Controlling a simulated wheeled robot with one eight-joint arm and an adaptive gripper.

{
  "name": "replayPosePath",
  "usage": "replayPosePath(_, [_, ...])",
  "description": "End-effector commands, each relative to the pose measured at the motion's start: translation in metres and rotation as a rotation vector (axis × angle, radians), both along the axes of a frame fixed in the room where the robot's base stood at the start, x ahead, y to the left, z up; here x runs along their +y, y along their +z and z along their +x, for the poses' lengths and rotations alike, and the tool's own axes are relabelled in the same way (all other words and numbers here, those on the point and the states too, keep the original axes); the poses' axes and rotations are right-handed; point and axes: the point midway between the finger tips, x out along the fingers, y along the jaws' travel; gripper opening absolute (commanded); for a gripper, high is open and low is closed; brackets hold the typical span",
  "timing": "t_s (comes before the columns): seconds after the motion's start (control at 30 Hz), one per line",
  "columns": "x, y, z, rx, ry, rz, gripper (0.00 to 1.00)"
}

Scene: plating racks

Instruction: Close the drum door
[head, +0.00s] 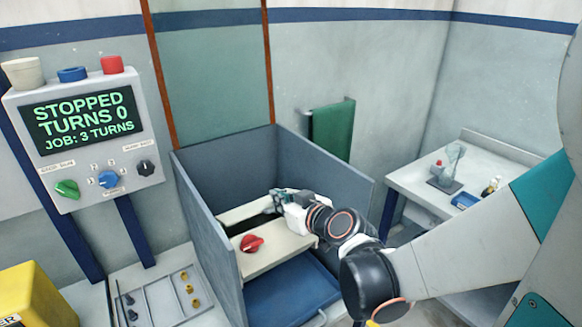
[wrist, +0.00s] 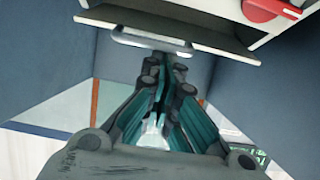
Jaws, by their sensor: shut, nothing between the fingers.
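The drum housing, a beige-topped box (head: 275,254) with a red knob (head: 251,243), sits inside a blue-grey enclosure. A dark gap shows between this top and a beige strip (head: 243,211) behind it. My gripper (head: 277,197) is at the far side of the housing, over the strip's right end. In the wrist view my gripper (wrist: 168,62) is shut and empty. Its tips are close to a pale grey bar (wrist: 150,40) on the edge of a dark panel; I cannot tell whether they touch. I cannot tell which panel is the drum door.
Enclosure walls (head: 325,165) stand close on both sides of my gripper. A blue tray (head: 290,290) lies below in front. The control panel (head: 85,130) at left reads STOPPED, TURNS 0, JOB: 3 TURNS. A side table (head: 412,187) with small items stands at right.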

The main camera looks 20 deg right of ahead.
Motion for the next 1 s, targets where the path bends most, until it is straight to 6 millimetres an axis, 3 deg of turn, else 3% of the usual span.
replayPosePath(0.2, [-0.002, -0.033, -0.020, 0.000, 0.000, 0.000, 0.00])
replayPosePath(0.5, [-0.003, -0.063, -0.029, 0.000, 0.001, 0.001, 0.00])
replayPosePath(1.0, [-0.003, -0.079, -0.031, 0.000, 0.001, 0.000, 0.00])
